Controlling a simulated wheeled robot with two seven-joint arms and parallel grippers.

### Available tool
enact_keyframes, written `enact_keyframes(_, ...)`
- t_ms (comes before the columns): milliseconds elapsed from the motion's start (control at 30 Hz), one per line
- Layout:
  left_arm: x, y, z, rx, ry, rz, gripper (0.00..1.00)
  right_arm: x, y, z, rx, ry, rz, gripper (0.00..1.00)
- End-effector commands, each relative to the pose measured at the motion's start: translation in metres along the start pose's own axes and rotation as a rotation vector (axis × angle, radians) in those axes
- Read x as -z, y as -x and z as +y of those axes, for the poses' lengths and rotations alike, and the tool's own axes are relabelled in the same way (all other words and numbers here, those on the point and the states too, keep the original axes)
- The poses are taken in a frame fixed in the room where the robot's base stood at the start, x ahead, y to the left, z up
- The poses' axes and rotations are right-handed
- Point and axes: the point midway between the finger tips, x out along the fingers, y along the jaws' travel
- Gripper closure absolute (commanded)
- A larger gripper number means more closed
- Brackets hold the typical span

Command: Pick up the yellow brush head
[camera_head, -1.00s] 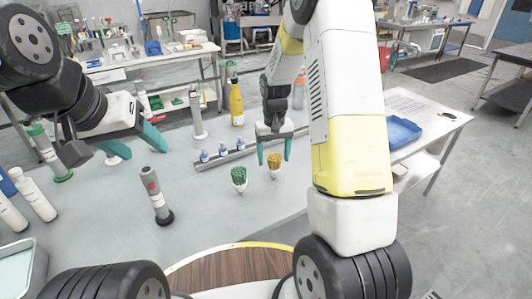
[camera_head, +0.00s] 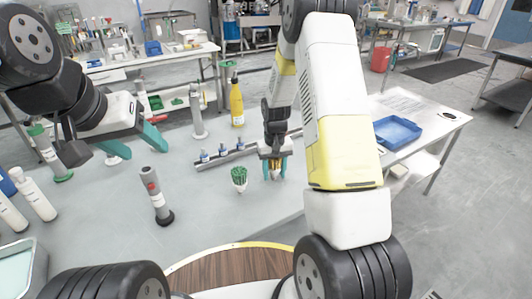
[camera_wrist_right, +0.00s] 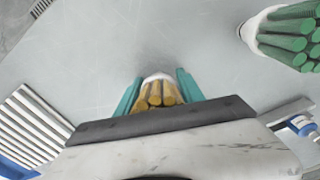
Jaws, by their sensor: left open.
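The yellow brush head (camera_head: 275,172) stands on the grey table, bristles up, right of the green brush head (camera_head: 239,178). My right gripper (camera_head: 275,170) is lowered over it, one teal finger on each side. In the right wrist view the yellow bristles (camera_wrist_right: 159,94) sit between the fingertips of my right gripper (camera_wrist_right: 159,82). The fingers look apart, with small gaps beside the brush's white base; contact is hard to tell. The green brush head (camera_wrist_right: 291,36) is at the upper right there. My left gripper (camera_head: 140,140) is open and empty over the table's left part.
A grey rack with small blue-capped vials (camera_head: 222,153) lies behind the brush heads. A yellow bottle (camera_head: 236,104) stands further back. A grey-and-black upright tool (camera_head: 156,195) stands at left. A blue tray (camera_head: 397,131) is at right. The table in front of the brushes is clear.

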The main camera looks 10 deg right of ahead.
Motion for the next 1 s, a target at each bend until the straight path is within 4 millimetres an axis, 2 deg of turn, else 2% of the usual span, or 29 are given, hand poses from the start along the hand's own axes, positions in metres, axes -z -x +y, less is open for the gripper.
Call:
enact_keyframes(33, 0.0, 0.0, 0.0, 0.0, 0.0, 0.0, 0.43, 0.0, 0.0, 0.0, 0.0, 0.0, 0.0, 0.76)
enact_keyframes(133, 0.0, 0.0, 0.0, 0.0, 0.0, 0.0, 0.43, 0.0, 0.0, 0.0, 0.0, 0.0, 0.0, 0.94)
enact_keyframes(467, 0.0, 0.0, 0.0, 0.0, 0.0, 0.0, 0.43, 0.001, 0.004, 0.0, 0.0, 0.0, 0.002, 0.94)
enact_keyframes(633, 0.0, 0.0, 0.0, 0.0, 0.0, 0.0, 0.43, 0.001, 0.017, 0.0, 0.0, 0.0, 0.002, 0.94)
enact_keyframes(767, 0.0, 0.0, 0.0, 0.0, 0.0, 0.0, 0.43, 0.001, 0.036, 0.0, 0.0, 0.0, 0.004, 0.94)
enact_keyframes(1000, 0.0, 0.0, 0.0, 0.0, 0.0, 0.0, 0.43, -0.043, 0.041, -0.032, 0.001, 0.005, 0.0, 0.94)
